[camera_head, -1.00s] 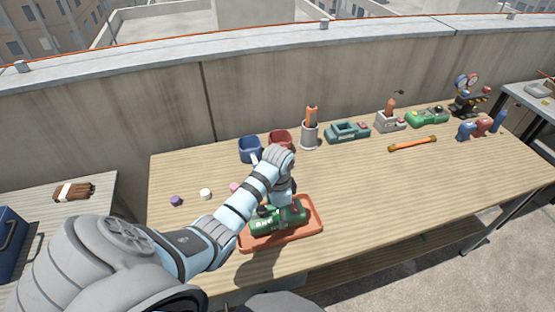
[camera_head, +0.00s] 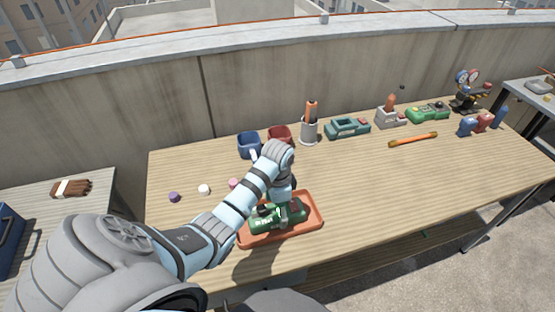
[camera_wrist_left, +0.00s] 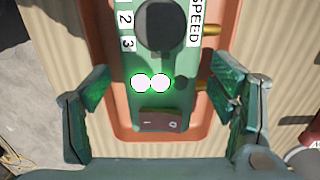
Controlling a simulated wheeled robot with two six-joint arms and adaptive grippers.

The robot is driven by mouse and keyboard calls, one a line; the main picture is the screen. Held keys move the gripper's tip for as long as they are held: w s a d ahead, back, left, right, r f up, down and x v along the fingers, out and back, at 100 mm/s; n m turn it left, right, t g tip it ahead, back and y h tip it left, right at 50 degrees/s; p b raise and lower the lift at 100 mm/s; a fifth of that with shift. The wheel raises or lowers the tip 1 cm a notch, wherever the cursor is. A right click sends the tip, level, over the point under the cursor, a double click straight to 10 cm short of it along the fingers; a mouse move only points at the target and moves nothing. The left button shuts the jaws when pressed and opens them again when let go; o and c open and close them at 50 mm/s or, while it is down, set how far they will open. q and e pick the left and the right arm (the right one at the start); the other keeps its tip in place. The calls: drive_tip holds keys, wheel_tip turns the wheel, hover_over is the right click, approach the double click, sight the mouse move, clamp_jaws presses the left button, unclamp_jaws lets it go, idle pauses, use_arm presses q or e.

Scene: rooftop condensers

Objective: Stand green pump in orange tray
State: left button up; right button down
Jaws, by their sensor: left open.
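The green pump (camera_head: 278,217) sits inside the orange tray (camera_head: 318,222), its long side along the tray. The wrist view looks down on the pump (camera_wrist_left: 160,107), with a dark knob, a SPEED label, two bright lights, a dark switch and brass fittings at its right. The tray (camera_wrist_left: 122,120) shows around it. My left gripper (camera_head: 283,193) is over the pump. In the wrist view its fingers (camera_wrist_left: 160,90) are open, one on each side of the pump, with gaps between. The arm hides part of the pump in the head view. My right gripper is not in view.
Blue cup (camera_head: 248,146) and red cup (camera_head: 281,136) stand behind the arm. Purple (camera_head: 174,197), white (camera_head: 204,189) and pink (camera_head: 233,184) caps lie left. A grey holder (camera_head: 309,131), green device (camera_head: 347,128) and orange bar (camera_head: 413,139) lie farther back. The table's right middle is clear.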

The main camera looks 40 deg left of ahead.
use_arm(q)
wheel_tip(320, 180, up, 8)
drive_tip(key=shift+p, duration=1.1)
wheel_tip(320, 180, up, 3)
drive_tip(key=shift+r+p, duration=0.1)
drive_tip(key=shift+p, duration=1.1)
